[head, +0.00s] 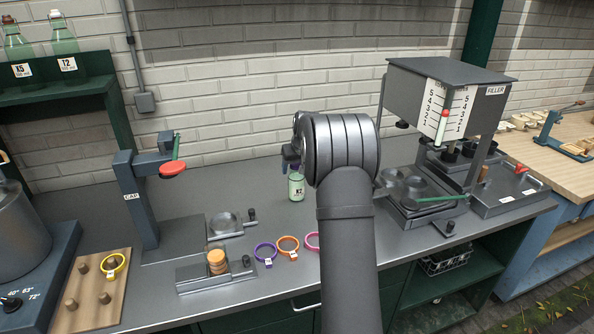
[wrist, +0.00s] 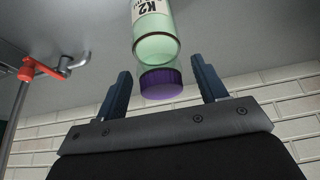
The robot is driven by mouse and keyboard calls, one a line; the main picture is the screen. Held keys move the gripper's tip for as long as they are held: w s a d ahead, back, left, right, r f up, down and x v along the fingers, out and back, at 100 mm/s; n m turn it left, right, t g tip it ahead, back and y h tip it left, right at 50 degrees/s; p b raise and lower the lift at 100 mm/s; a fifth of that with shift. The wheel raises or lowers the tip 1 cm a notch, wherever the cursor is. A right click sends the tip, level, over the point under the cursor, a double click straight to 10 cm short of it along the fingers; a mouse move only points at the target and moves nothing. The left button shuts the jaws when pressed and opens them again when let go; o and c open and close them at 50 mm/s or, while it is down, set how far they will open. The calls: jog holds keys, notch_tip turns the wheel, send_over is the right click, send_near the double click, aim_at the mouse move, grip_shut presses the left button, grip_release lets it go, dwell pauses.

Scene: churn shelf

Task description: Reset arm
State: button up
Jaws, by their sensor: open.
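My gripper (head: 290,155) is open, behind my bent arm in the head view. A pale green bottle (head: 296,187) stands on the grey counter just below it. In the wrist view the bottle (wrist: 155,35) has a label reading K2 and a purple cap (wrist: 160,83). The cap end lies between the two spread dark blue fingers of my gripper (wrist: 161,68), with a visible gap on both sides. In the head view the bottle's top is hidden by my gripper.
A capping press (head: 130,200) with a red-ended lever stands left, the filler (head: 440,90) right. Purple (head: 265,252), orange (head: 288,246) and pink (head: 312,241) rings lie in front. A peg board (head: 95,290) holds a yellow ring. A shelf (head: 60,92) with bottles hangs upper left.

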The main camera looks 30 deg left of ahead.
jog(key=shift+r, duration=3.25)
jog(key=shift+f, duration=4.05)
